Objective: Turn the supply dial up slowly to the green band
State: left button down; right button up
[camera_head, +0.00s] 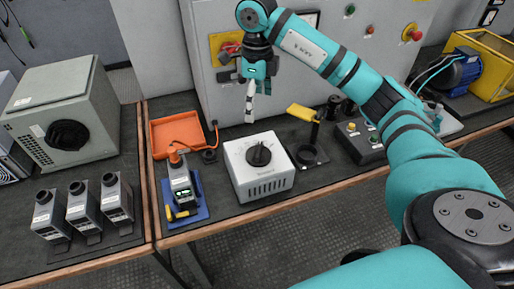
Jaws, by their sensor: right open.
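The supply is a white box (262,183) with a black dial (258,155) on its sloping top. Faint markings surround the dial; a green band and the dial's exact setting are too small to make out. My right arm reaches in from the right, and my right gripper (251,106) points down, open, above and slightly behind the box. It appears apart from the dial, with nothing seen between its fingers. My left gripper is not in view.
A yellow-topped stand (306,155) and a dark button box (360,142) are to the right. A grey cabinet (207,70) rises behind the bench.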

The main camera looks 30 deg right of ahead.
aim_at(257, 149)
jog(key=shift+n, duration=0.7)
notch_tip(257, 149, down, 17)
jog(key=shift+p, duration=1.15)
